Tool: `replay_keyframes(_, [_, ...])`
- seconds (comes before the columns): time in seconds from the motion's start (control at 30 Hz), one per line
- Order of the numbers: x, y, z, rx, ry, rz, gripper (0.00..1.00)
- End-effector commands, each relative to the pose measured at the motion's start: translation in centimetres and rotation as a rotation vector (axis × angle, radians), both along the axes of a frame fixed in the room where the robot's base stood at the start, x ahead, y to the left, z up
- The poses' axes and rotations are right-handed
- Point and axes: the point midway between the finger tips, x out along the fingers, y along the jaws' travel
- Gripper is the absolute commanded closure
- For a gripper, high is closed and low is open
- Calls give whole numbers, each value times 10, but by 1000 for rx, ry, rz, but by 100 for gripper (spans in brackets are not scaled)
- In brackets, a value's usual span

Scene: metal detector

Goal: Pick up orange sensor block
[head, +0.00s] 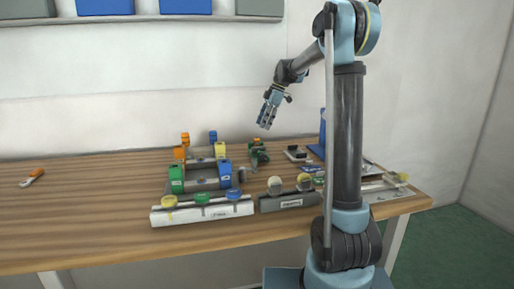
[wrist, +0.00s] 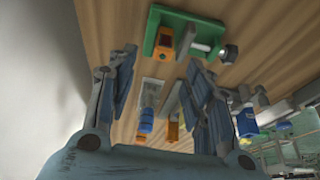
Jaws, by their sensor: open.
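Several orange blocks are in view, and I cannot tell which is the sensor block. In the wrist view, one orange block (wrist: 165,41) sits on a green holder (wrist: 188,28) beside a grey cylinder, beyond my fingertips. Another orange piece (wrist: 173,131) lies lower, between the fingers and partly hidden.
The wooden table (head: 85,215) is clear at left except for an orange-handled tool (head: 33,176). A white rail with coloured knobs (head: 202,211) and a grey rail (head: 288,201) lie along the front. Blue and green blocks crowd the middle. A wall stands behind.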

Motion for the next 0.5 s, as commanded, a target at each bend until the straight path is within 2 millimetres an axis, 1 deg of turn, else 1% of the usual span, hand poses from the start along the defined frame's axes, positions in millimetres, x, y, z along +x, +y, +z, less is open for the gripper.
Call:
replay_keyframes(0.03, [-1, 3, -7, 0, 0, 2, 53])
replay_keyframes(0.1, [-2, 6, -14, 0, 0, 2, 53])
replay_keyframes(0.37, [-4, 12, -28, 0, 0, 2, 53])
replay_keyframes(0.5, [-9, 21, -44, 0, 0, 2, 53])
